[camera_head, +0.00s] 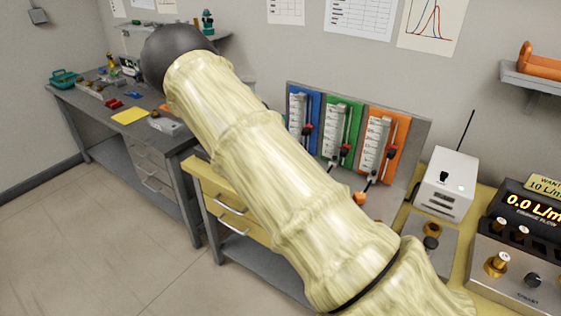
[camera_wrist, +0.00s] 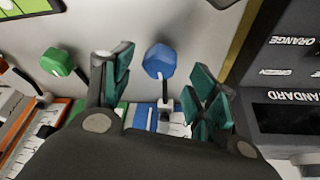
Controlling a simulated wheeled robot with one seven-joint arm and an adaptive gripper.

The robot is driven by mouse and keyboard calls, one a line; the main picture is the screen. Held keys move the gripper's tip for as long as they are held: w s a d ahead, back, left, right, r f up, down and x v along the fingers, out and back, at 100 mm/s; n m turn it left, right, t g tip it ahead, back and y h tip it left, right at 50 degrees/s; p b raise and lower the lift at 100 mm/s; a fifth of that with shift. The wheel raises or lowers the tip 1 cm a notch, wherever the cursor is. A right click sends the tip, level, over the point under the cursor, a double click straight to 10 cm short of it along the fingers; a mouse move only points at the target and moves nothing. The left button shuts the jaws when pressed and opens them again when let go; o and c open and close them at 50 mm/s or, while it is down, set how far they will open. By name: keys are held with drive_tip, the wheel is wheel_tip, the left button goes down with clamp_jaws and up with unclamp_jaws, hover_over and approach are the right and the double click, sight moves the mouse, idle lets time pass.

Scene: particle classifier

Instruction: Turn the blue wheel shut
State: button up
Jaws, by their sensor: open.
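The blue wheel (camera_wrist: 160,61) is a faceted blue knob on the pale panel in the wrist view, just beyond my fingertips. My gripper (camera_wrist: 158,82) is open, with one teal-padded finger on each side of the wheel's line. The gap between the fingers is empty near the wheel, and no touch shows. A blue strip with a white scale (camera_wrist: 150,117) lies below the wheel, partly behind my gripper. In the head view the blue flow panel (camera_head: 313,97) stands at the left of three panels. My arm covers its lower part, and the blue wheel and my gripper do not show there.
The green wheel (camera_wrist: 58,62) is left of my gripper. A dark box with lettering (camera_wrist: 290,65) stands at the right. In the head view, the green panel (camera_head: 350,112), orange panel (camera_head: 391,120), a white box (camera_head: 452,167) and a flow display (camera_head: 530,205) are right of my arm.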

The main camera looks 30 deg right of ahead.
drive_tip(key=v, duration=0.9)
